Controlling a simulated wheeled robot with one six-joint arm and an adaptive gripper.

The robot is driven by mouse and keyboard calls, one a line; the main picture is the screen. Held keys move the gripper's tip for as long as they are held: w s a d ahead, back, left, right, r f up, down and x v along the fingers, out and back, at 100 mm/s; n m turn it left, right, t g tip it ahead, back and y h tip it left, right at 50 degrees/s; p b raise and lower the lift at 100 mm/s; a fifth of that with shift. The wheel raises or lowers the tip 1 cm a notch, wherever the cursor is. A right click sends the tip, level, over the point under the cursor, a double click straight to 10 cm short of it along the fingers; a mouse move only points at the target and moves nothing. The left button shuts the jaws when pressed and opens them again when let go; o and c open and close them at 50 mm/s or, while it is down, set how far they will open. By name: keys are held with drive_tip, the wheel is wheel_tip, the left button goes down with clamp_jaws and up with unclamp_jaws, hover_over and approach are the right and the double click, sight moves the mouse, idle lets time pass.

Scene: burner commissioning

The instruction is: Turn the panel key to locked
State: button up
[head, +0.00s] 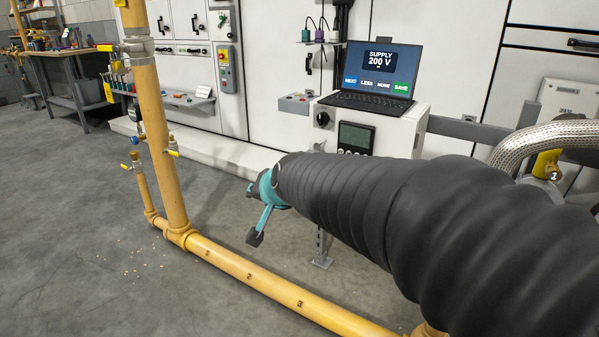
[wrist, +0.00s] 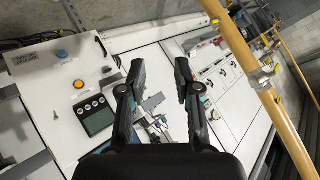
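My gripper (head: 254,214) reaches out from the end of my black-sleeved arm, with teal parts at its fingers. In the wrist view my gripper (wrist: 160,68) is open, and nothing is between its fingertips. It is in front of the white panels. A white control cabinet (head: 393,118) carries a black knob (head: 322,119) and a dark display (head: 355,138). The same display (wrist: 95,115) shows at the left of the wrist view.
An open laptop (head: 371,78) on the cabinet reads "SUPPLY 200 V". A yellow pipe (head: 161,121) stands left of my gripper and joins a low floor pipe (head: 268,280). A braided hose (head: 543,139) lies at the right. The left floor is mostly clear.

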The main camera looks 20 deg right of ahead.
drive_tip(key=w+d+f+m+t+h, duration=0.25)
drive_tip(key=w+m, duration=0.25)
drive_tip(key=w, duration=0.6)
drive_tip(key=w+d+f+m+t+h, duration=0.1)
drive_tip(key=w+d+m+h, duration=0.3)
drive_tip(key=w, duration=0.7)
drive_tip(key=w+d+f+m+g+h, duration=0.2)
drive_tip(key=w+d+f+m+h, duration=0.1)
drive_tip(key=d+f+m+h, duration=0.35)
drive_tip(key=w+d+f+m+g+h, duration=0.1)
drive_tip(key=w+d+f+m+h, duration=0.25)
drive_tip(key=d+f+m, duration=0.45)
drive_tip(key=shift+n+y, duration=0.45)
drive_tip(key=shift+n, duration=0.3)
drive_tip(key=x, duration=0.3)
drive_tip(key=f+p+x, duration=0.1)
drive_tip(key=x, duration=0.3)
drive_tip(key=w+a+x, duration=0.1)
drive_tip(key=x, duration=0.3)
drive_tip(key=shift+w+f+p, duration=0.15)
drive_tip(key=shift+f+p, duration=0.05)
drive_tip(key=shift+p, duration=0.15)
clamp_jaws()
